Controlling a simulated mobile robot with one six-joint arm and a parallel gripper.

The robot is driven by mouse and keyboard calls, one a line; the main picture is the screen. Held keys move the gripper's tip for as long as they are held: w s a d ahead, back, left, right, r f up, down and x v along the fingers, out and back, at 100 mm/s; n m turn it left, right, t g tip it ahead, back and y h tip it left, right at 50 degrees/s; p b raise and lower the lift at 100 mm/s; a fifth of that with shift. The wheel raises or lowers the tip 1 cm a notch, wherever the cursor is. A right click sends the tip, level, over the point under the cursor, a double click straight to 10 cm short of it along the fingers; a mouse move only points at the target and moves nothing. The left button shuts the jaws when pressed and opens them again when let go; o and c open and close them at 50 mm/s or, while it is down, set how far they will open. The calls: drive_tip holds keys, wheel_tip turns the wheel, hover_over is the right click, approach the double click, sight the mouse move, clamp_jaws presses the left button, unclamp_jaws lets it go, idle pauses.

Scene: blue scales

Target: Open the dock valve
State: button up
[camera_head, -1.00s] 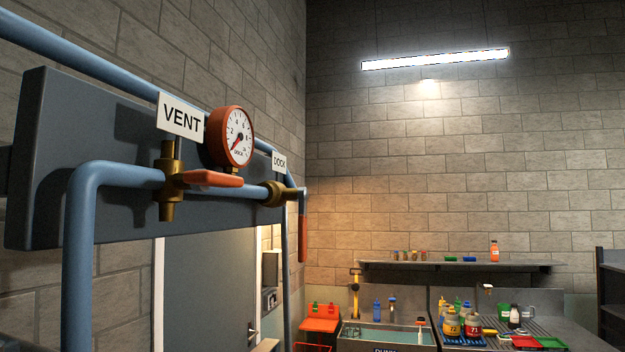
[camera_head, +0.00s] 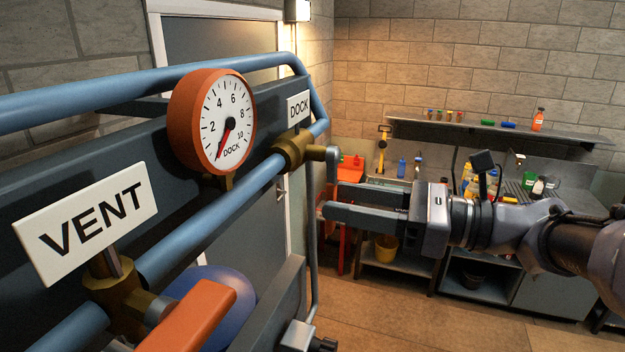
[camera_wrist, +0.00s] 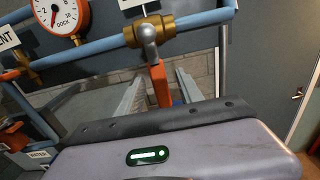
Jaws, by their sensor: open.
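The dock valve (camera_head: 294,149) is a brass body on the blue pipe under the DOCK sign (camera_head: 299,107). In the wrist view the valve (camera_wrist: 149,31) has a grey stem and an orange handle (camera_wrist: 160,86) hanging down, across the pipe. My gripper (camera_head: 328,200) is open just below and right of the valve. In the wrist view its two fingers lie on either side of the handle; I cannot tell whether they touch it. In the head view most of the handle is hidden around the fingers. The DOCK gauge (camera_head: 228,120) needle points low, near zero.
The VENT valve (camera_head: 118,300), with an orange handle (camera_head: 190,318), and the VENT sign (camera_head: 88,222) are close at lower left. A blue pipe (camera_head: 120,88) runs above the grey backing panel. A sink bench and shelf (camera_head: 470,132) stand at the back. Floor in front is clear.

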sight(327, 198)
drive_tip(key=x, duration=0.2)
drive_tip(key=p+x, duration=0.1)
drive_tip(key=x, duration=0.1)
drive_tip(key=shift+s+a+r, duration=0.1)
drive_tip(key=shift+a+r, duration=0.05)
drive_tip(key=shift+a, duration=0.3)
drive_tip(key=shift+w+a, duration=0.35)
drive_tip(key=shift+a, duration=0.05)
drive_tip(key=shift+s, duration=0.15)
drive_tip(key=shift+c, duration=0.6)
clamp_jaws()
